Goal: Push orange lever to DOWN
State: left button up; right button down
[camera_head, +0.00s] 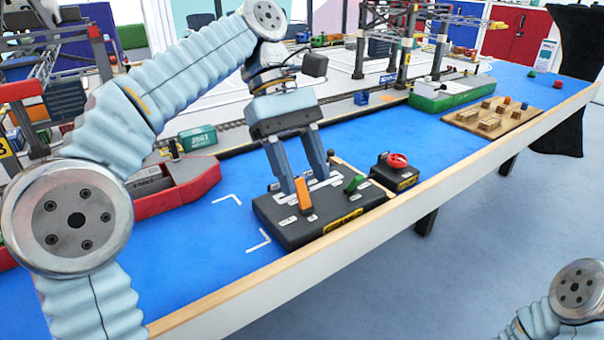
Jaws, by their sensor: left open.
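The orange lever (304,195) stands up from the left part of a black control box (285,234) near the table's front edge. A green lever (354,184) is on the right part of the same box. My left gripper (306,185) points down over the box, its two fingers apart. Its left fingertip is close beside the orange lever's upper left side; I cannot tell whether they touch. The right finger is between the two levers, higher and farther back. Nothing is held. The small labels on the box are too small to read. My right gripper is out of view.
A second black box with a red knob (397,160) stands just right of the control box. A red ship (177,183) lies to the left, a green ship (452,92) farther back. A wooden board with blocks (463,119) is at the right.

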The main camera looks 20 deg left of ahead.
pick_arm(q)
jog(key=shift+s+d+r, duration=0.2)
jog(key=shift+s+r, duration=0.1)
jog(key=shift+s, duration=0.35)
jog(key=shift+s+d+r, duration=0.25)
jog(key=shift+s+r, duration=0.05)
jog(key=shift+s, duration=0.4)
jog(key=shift+s+d+r, duration=0.2)
jog(key=shift+s+r, duration=0.1)
jog(key=shift+s, duration=0.35)
dwell(1.8)
